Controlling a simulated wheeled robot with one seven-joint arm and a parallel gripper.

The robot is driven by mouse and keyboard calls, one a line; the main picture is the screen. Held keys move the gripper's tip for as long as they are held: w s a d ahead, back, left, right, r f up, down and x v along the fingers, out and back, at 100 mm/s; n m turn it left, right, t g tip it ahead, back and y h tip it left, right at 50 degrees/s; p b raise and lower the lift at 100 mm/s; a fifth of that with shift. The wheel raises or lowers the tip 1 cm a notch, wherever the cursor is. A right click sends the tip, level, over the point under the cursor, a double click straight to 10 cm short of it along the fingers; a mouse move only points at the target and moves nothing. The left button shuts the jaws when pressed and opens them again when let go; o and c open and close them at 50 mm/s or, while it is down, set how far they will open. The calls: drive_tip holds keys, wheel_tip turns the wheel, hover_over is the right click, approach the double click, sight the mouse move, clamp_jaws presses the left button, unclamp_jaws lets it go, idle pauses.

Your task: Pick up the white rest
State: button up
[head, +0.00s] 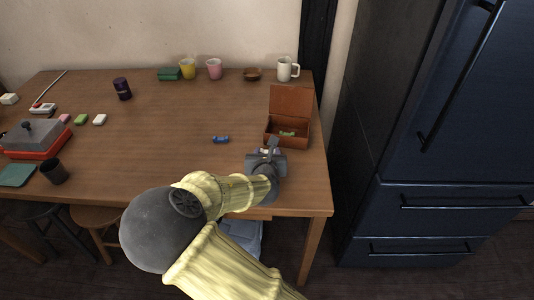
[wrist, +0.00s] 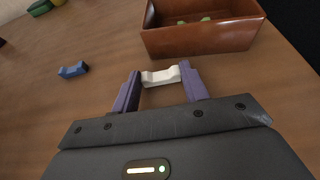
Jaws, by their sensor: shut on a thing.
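The white rest (wrist: 161,76) is a small pale piece with a dipped top. In the wrist view it sits between the two purple fingertips of my gripper (wrist: 160,86), which are shut on its ends. In the head view my gripper (head: 268,153) is low over the right part of the wooden table, just in front of the brown box, and mostly hides the rest. I cannot tell whether the rest touches the table.
An open brown box (head: 287,133) holds a green piece, its lid raised at the back. A blue rest (head: 220,140) lies to the left on the table. Cups, including a white mug (head: 286,69), stand along the back. The table's middle is clear.

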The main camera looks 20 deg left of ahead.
wheel_tip(320, 180, up, 10)
drive_tip(key=p, duration=0.2)
drive_tip(key=shift+f+p, duration=0.15)
drive_tip(key=shift+p, duration=0.25)
idle(0.4)
